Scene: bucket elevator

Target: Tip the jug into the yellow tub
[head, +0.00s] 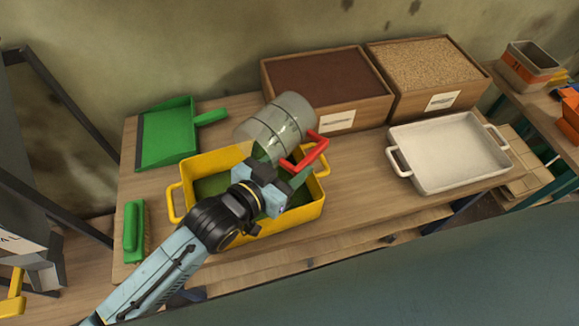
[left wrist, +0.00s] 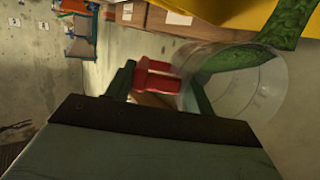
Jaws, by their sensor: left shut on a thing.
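The clear jug (head: 275,124) with a red handle (head: 316,152) is tipped on its side above the yellow tub (head: 300,216). Green material shows at its lower mouth and seems to run down into the tub. Green material (head: 208,186) also lies inside the tub. My left gripper (head: 295,171) is shut on the jug's red handle, over the tub's right part. The left wrist view shows the handle (left wrist: 155,80) between my fingers, the clear jug wall (left wrist: 255,95), and a green stream (left wrist: 291,24) against the yellow tub (left wrist: 225,18). My arm hides part of the tub. My right gripper is not seen.
A green dustpan (head: 168,138) and green brush (head: 135,230) lie on the bench's left. Two wooden boxes, one of brown material (head: 340,120) and one of grain (head: 455,98), stand behind. A white tray (head: 450,185) sits right. Bare wood separates tub and tray.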

